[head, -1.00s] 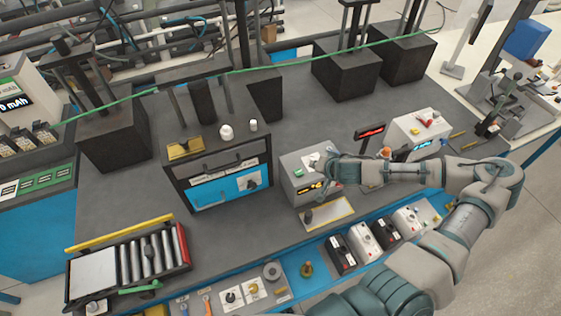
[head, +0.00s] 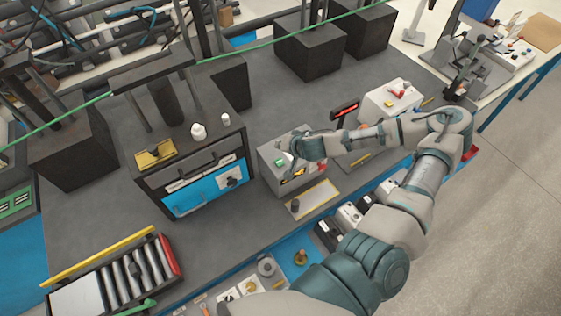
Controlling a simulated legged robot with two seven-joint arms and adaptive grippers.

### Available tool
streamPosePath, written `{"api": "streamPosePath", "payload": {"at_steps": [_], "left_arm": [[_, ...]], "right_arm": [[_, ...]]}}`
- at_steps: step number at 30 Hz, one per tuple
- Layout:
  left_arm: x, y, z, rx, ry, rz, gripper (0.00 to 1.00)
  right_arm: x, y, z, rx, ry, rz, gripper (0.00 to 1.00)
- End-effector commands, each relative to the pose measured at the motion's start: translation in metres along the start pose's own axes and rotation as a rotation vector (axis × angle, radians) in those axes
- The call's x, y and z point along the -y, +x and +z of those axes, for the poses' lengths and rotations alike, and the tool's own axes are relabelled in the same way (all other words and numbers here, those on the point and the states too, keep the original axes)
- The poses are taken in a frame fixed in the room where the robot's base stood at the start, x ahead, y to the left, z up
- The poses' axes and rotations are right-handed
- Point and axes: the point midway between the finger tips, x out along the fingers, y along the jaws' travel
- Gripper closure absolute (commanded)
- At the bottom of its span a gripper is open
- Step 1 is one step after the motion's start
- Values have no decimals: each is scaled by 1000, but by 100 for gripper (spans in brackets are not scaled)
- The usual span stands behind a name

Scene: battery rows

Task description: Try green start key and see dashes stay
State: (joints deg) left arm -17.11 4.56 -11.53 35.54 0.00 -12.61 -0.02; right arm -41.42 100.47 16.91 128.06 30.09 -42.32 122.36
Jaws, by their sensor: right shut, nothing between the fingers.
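A grey tester box (head: 277,178) stands mid-bench with a small green key (head: 280,162) on its top left. A small display (head: 293,175) with yellow marks is on its front; the marks are too small to read and partly covered. My right gripper (head: 293,157) is shut and empty, low over the box top, just right of the green key. I cannot tell whether it touches the box. The gripper hides part of the box's top and right side. My left gripper is out of view.
A black cabinet with a blue drawer (head: 205,187) stands left of the box. A white box with a red part (head: 390,100) and a red display (head: 346,109) are behind my right forearm. A yellow-edged tray (head: 314,200) lies in front. A roller rack (head: 120,272) is front left.

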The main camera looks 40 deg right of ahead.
Motion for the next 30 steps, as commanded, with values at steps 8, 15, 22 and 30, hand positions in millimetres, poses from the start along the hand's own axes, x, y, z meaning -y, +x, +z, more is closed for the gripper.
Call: {"api": "streamPosePath", "payload": {"at_steps": [8, 15, 22, 30], "left_arm": [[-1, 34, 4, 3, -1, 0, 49], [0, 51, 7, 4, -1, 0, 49], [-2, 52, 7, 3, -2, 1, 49], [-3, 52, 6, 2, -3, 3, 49]], "right_arm": [[-27, 33, 21, 2, 6, -4, 100], [-36, 44, 26, 3, 8, -3, 100], [-34, 43, 27, 2, 5, -3, 100], [-30, 41, 29, 0, 1, 0, 100]]}}
